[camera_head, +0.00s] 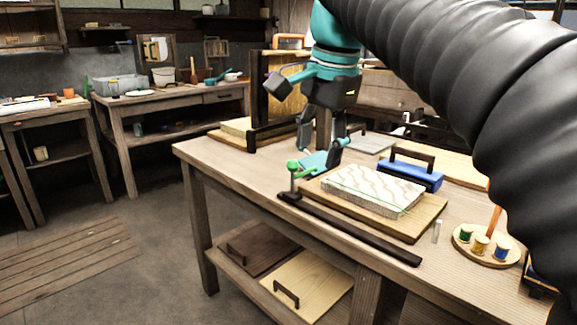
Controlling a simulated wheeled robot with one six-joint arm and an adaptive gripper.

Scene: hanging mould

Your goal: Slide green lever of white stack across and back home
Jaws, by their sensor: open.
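The white stack (373,189) is a block of pale sheets with wavy tan markings and thin green lines, lying on a wooden board (424,221). A dark rail (350,230) runs along the stack's front edge. My gripper (321,157) points down just right of and behind the knob, near the stack's left end. Its fingers are apart and nothing shows between them. Whether a finger touches the lever cannot be told.
A blue block with a dark handle (416,173) sits behind the stack. A small upright pale cylinder (437,231) and a round wooden holder with coloured spools (486,246) stand to the right. An upright wooden frame (258,100) stands behind my gripper. The bench's front-left corner is clear.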

